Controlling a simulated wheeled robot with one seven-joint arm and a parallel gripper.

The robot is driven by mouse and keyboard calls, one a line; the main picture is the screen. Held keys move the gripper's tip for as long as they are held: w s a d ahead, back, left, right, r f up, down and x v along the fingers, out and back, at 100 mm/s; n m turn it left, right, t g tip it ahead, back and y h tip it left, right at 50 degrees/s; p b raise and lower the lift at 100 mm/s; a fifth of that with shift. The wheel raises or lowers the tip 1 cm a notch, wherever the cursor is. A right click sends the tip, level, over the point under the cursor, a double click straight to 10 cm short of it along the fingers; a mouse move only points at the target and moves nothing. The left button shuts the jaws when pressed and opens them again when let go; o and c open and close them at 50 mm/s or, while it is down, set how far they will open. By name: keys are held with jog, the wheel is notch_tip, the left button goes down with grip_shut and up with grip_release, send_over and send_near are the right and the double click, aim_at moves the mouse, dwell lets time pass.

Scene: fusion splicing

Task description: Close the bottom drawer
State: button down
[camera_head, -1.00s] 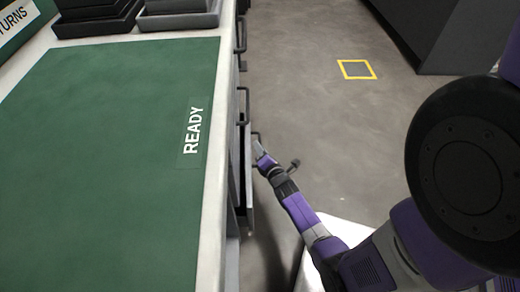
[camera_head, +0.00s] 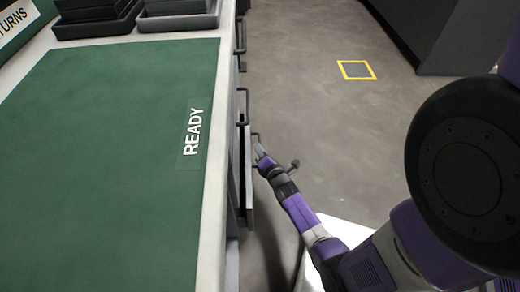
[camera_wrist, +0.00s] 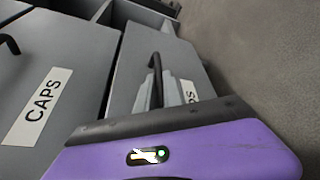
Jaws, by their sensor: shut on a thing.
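The bottom drawer (camera_head: 248,185) sticks out a little from the right side of the counter in the head view. In the wrist view its grey front (camera_wrist: 190,65) stands out from the cabinet, with a gap into the drawer showing behind its top edge. My gripper (camera_head: 260,150) is at this drawer's handle. In the wrist view my gripper fingers (camera_wrist: 157,92) are closed around the black bar handle (camera_wrist: 156,65).
Another drawer front labelled CAPS (camera_wrist: 40,105) with a black handle is beside it in the wrist view. The green READY mat (camera_head: 110,160) covers the counter, with black trays (camera_head: 180,15) at its far end. Open floor (camera_head: 320,120) lies to the right.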

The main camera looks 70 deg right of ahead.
aim_at(248, 150)
dwell(0.8)
jog(key=shift+w+f+b, duration=0.1)
jog(key=shift+b, duration=0.2)
jog(key=shift+w+a+b, duration=0.3)
jog(key=shift+w+b, duration=0.2)
jog(key=shift+w, duration=0.15)
jog(key=shift+w+a+b, duration=0.25)
jog(key=shift+w+b, duration=0.2)
jog(key=shift+w, duration=0.15)
jog(key=shift+w+a+b, duration=0.3)
jog(key=shift+w+b, duration=0.2)
jog(key=shift+w, duration=0.15)
jog(key=c, duration=1.8)
grip_release()
jog(key=shift+o, duration=0.2)
